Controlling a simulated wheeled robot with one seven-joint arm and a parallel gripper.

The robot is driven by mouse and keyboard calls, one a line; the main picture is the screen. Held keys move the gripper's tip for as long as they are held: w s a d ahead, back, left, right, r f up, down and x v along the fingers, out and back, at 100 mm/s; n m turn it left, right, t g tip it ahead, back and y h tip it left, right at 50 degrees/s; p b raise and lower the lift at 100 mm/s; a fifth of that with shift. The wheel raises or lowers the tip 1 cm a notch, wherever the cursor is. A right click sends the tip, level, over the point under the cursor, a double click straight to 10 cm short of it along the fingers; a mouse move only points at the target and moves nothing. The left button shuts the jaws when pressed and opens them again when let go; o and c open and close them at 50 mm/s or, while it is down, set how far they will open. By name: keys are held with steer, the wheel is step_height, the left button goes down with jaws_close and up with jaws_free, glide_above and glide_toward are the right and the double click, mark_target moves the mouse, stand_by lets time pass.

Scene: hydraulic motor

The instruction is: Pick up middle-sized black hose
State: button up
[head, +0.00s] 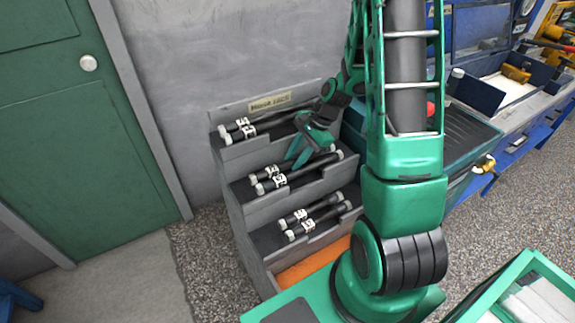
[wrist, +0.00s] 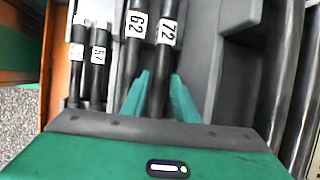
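A grey stepped rack (head: 236,205) in the head view holds pairs of black hoses with pale end fittings and white labels. The middle step holds two middle-sized black hoses (head: 275,185). In the wrist view these are the hose labelled 62 (wrist: 134,52) and the hose labelled 72 (wrist: 163,60). My gripper (head: 308,152) is over the middle step, pointing down. In the wrist view my gripper (wrist: 160,85) is open, with one green finger on each side of hose 72; the left finger is beside hose 62. I cannot tell whether the fingers touch a hose.
Thinner hoses (head: 310,222) lie on the lowest step, and other hoses (head: 245,130) lie on the top step. Grey dividers (wrist: 213,60) separate the steps. A green door (head: 80,130) is at left, a blue workbench (head: 500,120) at right. Gravelly floor (head: 200,240) lies left of the rack.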

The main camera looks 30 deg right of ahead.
jaws_close()
steer(key=shift+r, duration=0.1)
